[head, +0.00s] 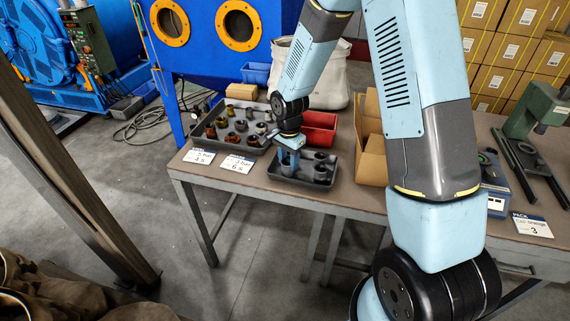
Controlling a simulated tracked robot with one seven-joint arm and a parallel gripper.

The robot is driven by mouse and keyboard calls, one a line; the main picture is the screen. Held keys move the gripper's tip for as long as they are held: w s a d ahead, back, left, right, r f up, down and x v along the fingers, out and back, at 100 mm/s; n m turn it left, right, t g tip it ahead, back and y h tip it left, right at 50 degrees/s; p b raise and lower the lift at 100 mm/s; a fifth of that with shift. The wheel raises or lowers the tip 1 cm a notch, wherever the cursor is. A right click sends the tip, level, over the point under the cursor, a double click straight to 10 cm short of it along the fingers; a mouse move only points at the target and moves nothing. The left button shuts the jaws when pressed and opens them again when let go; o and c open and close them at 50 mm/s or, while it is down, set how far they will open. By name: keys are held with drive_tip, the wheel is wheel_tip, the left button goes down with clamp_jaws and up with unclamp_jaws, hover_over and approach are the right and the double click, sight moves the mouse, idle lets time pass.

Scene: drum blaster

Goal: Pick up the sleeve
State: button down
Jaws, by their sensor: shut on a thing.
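My gripper (289,161) points down over the left part of a small dark tray (303,184) on the workbench. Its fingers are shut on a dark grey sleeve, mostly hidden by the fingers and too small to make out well. I cannot tell whether the sleeve is lifted or still touches the tray floor. Other dark grey sleeves (321,173) stand in the right part of the same tray, beside the gripper.
A larger dark tray (252,150) with several brown and grey parts is at the left, with cards (238,163) in front. A red bin (320,128) stands behind the small tray. An open cardboard box (370,160) is at its right. A blue cabinet (215,70) stands behind.

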drive_tip(key=shift+r, duration=0.45)
wheel_tip(320, 180, up, 2)
drive_tip(key=shift+r, duration=0.25)
drive_tip(key=s+d+r, duration=0.3)
drive_tip(key=s+r, duration=0.6)
drive_tip(key=s, duration=0.4)
drive_tip(key=shift+s+r, duration=0.3)
drive_tip(key=shift+s, duration=0.05)
drive_tip(key=shift+d, duration=0.1)
